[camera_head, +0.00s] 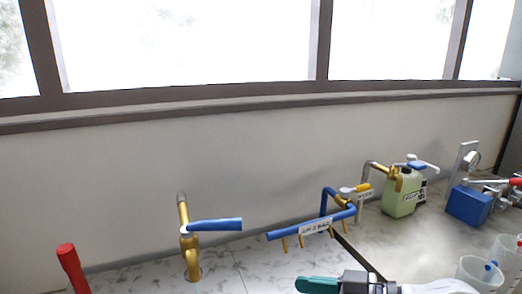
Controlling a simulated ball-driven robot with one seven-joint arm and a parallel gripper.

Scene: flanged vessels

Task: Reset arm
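My gripper (356,282) shows at the bottom edge, right of the middle, as a grey block with a white arm part to its right. A teal piece (318,284) sticks out to its left, and a thin dark strip (358,257) rises up-left from it. I cannot tell whether these are fingers or a held thing. The lower part is cut off by the frame.
Behind are a brass tap with a blue lever (214,225), a labelled blue manifold (312,228), a green canister (402,193) and a blue box (468,205). Clear beakers (478,272) stand at bottom right. A red-topped post (70,262) is at left. A wall with windows closes the back.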

